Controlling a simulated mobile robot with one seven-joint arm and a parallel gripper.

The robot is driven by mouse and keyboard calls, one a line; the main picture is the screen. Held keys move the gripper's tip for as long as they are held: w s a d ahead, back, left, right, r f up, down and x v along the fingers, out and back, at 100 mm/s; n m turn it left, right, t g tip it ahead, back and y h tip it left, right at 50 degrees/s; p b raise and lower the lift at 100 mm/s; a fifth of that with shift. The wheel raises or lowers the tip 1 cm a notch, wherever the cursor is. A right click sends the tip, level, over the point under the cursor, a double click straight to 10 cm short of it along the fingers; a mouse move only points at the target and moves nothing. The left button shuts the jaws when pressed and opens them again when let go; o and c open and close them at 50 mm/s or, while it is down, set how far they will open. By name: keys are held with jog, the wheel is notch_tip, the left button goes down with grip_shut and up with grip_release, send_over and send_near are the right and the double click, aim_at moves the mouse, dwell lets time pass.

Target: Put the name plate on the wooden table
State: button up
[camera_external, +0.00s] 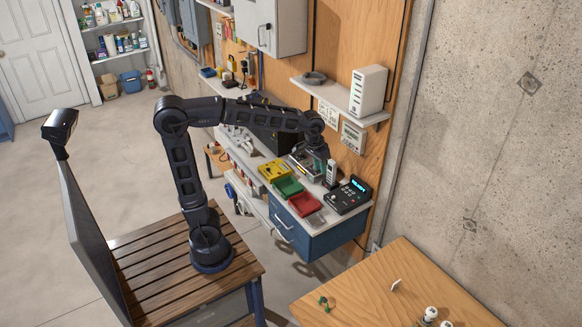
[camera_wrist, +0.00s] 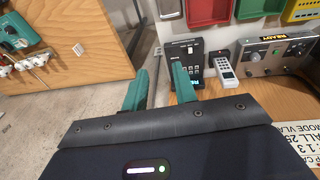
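The wooden table (camera_external: 365,283) stands at the lower right of the external view; part of it shows at the upper left of the wrist view (camera_wrist: 95,57). A small upright white piece (camera_external: 396,285) is on it; I cannot tell whether this is the name plate. I cannot identify a name plate for certain in either view. My gripper (camera_wrist: 158,90) has two green fingers spread apart with nothing between them. In the external view, it is over the workbench by the wall, close to the white handset, and its fingertips are hard to make out.
The workbench holds red (camera_external: 304,204), green (camera_external: 287,187) and yellow (camera_external: 274,169) bins, a white handset (camera_external: 331,173) and a black desk device (camera_external: 347,196). A shelf (camera_external: 345,108) with a white box (camera_external: 368,90) juts out above.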

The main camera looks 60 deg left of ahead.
jog(key=s+a+f+t, duration=0.1)
jog(key=s+a+f, duration=0.2)
jog(key=s+a, duration=0.5)
jog(key=s+a+f+t+y, duration=0.1)
jog(key=s+a+f, duration=0.1)
jog(key=s+a, duration=0.7)
jog(key=s, duration=0.6)
jog(key=shift+f+t, duration=0.4)
